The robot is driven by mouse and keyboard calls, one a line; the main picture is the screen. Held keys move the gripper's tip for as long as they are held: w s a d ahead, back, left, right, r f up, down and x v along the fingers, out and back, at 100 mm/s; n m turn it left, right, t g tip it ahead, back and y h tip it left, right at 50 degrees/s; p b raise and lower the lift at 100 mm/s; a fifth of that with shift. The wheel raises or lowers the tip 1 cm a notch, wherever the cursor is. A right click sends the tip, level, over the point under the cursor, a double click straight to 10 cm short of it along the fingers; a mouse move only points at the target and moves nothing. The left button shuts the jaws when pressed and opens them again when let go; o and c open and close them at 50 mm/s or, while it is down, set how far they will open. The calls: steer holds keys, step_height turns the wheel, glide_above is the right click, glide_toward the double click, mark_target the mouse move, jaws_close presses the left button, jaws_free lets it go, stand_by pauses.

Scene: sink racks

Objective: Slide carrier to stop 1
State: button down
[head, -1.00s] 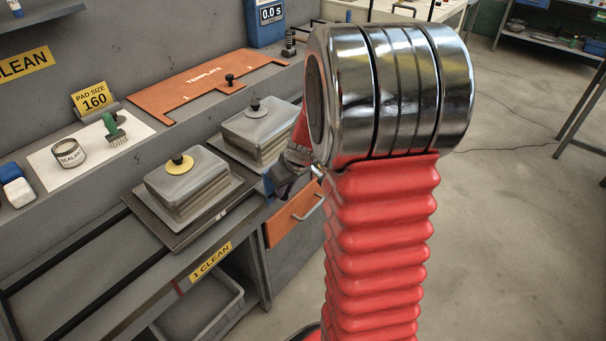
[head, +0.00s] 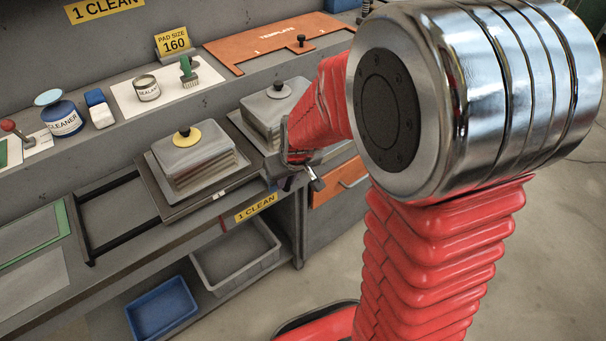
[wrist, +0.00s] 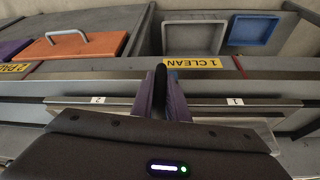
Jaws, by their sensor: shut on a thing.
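The carrier (head: 162,207) is a dark flat slide on black rails along the bench. On it stands a grey stacked block (head: 195,160) with a yellow-and-black knob. A second grey block (head: 276,105) with a black knob is to its right, partly hidden by my red arm. My gripper (head: 298,180) is at the carrier's front side, low beside the blocks. In the wrist view my purple-sided fingers (wrist: 160,92) are closed around a dark upright piece, which looks like the carrier's handle. A pale strip with labels 2 (wrist: 98,99) and 1 (wrist: 235,101) runs behind them.
The rail frame (head: 92,258) lies bare left of the carrier. A 1 CLEAN label (head: 256,207) marks the bench front. Below are a grey bin (head: 235,255) and blue bin (head: 162,308). An orange drawer (head: 338,186) is right of my gripper.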

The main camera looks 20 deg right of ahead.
steer(key=shift+a, duration=0.4)
steer(key=shift+r, duration=0.1)
steer(key=shift+d, duration=0.1)
steer(key=c, duration=1.7)
jaws_free()
steer(key=shift+v, duration=6.75)
steer(key=shift+s, duration=0.15)
